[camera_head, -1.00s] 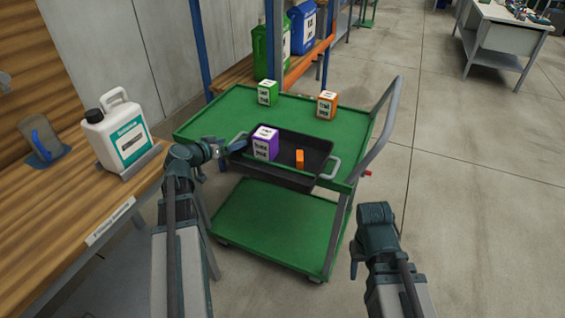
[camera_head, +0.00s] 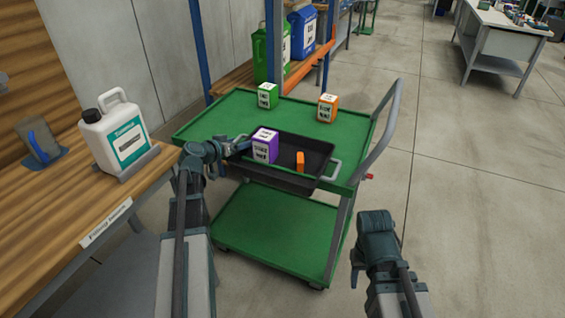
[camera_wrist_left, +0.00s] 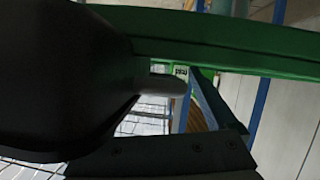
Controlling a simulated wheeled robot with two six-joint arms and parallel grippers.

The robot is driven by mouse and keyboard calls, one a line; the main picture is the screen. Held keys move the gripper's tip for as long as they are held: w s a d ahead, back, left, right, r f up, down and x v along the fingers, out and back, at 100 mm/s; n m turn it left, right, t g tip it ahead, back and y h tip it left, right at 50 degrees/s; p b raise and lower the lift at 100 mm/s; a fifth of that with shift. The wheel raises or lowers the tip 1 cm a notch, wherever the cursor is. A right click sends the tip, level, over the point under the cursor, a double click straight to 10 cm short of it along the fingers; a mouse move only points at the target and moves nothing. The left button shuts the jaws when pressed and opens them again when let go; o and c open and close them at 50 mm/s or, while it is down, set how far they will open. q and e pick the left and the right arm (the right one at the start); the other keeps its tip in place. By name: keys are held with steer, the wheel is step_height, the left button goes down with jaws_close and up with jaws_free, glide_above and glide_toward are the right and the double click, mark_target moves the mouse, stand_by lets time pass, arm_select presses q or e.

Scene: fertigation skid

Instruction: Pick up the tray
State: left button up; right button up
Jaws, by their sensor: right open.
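The black tray (camera_head: 287,179) sits on the green cart's upper shelf, overhanging its near edge. It holds a purple box (camera_head: 265,147) with a white label and a small orange block (camera_head: 300,161). Its right grey handle (camera_head: 333,170) is free. My left gripper (camera_head: 240,146) is at the tray's left end, where the handle is mostly hidden. In the left wrist view, a dark tray surface (camera_wrist_left: 60,75) fills the left side, and a grey bar (camera_wrist_left: 163,84) shows close to a finger; the grip is unclear. My right gripper (camera_head: 355,270) is open and empty, right of the cart.
The green cart (camera_head: 215,116) carries a green box (camera_head: 267,96) and an orange box (camera_head: 327,108) behind the tray. Its push handle (camera_head: 385,125) rises at the right. A wooden bench (camera_head: 60,215) with a white jug (camera_head: 115,137) is at the left. Floor at the right is clear.

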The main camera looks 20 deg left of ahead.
arm_select(q)
jaws_close()
steer(key=shift+r, duration=0.1)
stand_by(0.4)
